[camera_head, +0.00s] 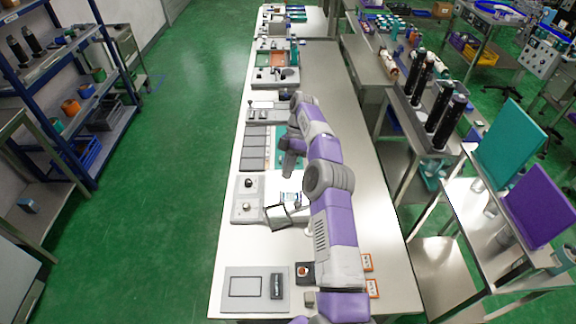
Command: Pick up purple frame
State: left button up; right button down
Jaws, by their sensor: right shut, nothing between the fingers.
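A purple square panel (540,207), the only purple thing besides my arm that could be the purple frame, stands tilted on a metal cart at the far right. It looks solid from here. My right arm reaches up from the bottom over the long table. Its gripper (288,172) points down over the middle of the table, shut and empty, far to the left of the purple panel. My left gripper is not in view.
A teal panel (509,143) stands behind the purple one. Black cylinders (448,122) stand on a side bench. The long white table (385,235) holds grey fixtures along its left side; its right side is mostly clear. A blue shelf rack (75,95) stands at left. Green floor is open between.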

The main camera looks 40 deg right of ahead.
aim_at(287, 197)
jog(key=k, duration=1.55)
